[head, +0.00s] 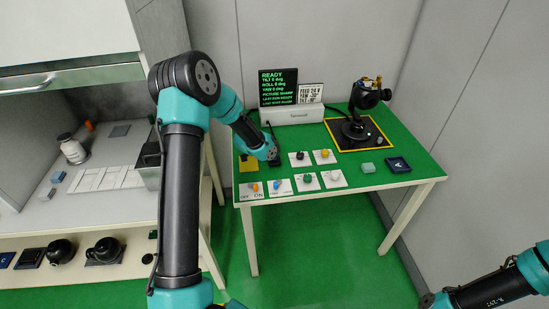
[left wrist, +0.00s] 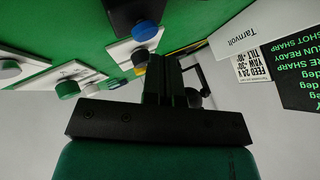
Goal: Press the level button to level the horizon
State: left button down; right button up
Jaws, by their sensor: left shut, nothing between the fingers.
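The control panel is several small white plates with knobs and buttons on the green table (head: 390,200). They include an orange one (head: 255,187), a blue one (head: 278,184), a green one (head: 307,178), a black one (head: 300,155) and a yellow one (head: 324,153). I cannot read which is the level button. My left gripper (head: 274,158) points down among the rear controls, left of the black knob, and hides what is beneath it. In the left wrist view its shut fingers (left wrist: 166,75) are near a blue knob (left wrist: 143,31); contact cannot be told.
A display (head: 278,87) reads READY with tilt and roll at 0 deg. A camera gimbal (head: 365,110) stands on a dark pad at the back right. A bench stands at the left.

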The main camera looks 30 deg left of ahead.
pick_arm(q)
jog(key=shift+r, duration=0.15)
jog(key=shift+r, duration=2.5)
